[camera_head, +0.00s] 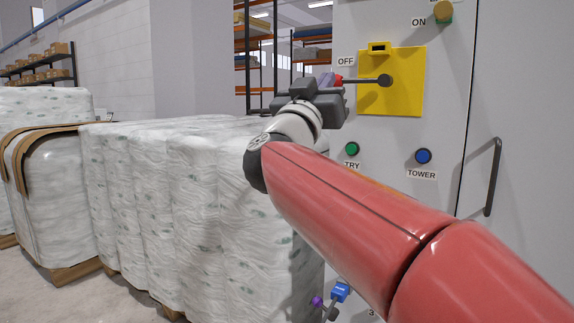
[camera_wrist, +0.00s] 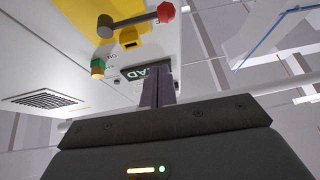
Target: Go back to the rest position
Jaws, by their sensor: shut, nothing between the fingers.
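My gripper (camera_head: 327,80) is in front of the grey cabinet, left of the yellow plate, at the end of my red arm. In the wrist view its fingers (camera_wrist: 158,76) are together with nothing between them. A dark lever (camera_head: 362,80) on the yellow plate (camera_head: 405,100) lies level and points left, towards the OFF label. Its red knob (camera_head: 338,80) shows beside my fingertips in the head view. In the wrist view the red knob (camera_wrist: 166,12) is beyond the fingertips, with a visible gap.
The cabinet (camera_head: 455,75) carries a green TRY button (camera_head: 352,149), a blue TOWER button (camera_head: 423,156) and a handle (camera_head: 493,178). Wrapped white bales (camera_head: 170,190) fill the left side. Shelving (camera_head: 268,60) stands behind. My arm hides part of the lower cabinet.

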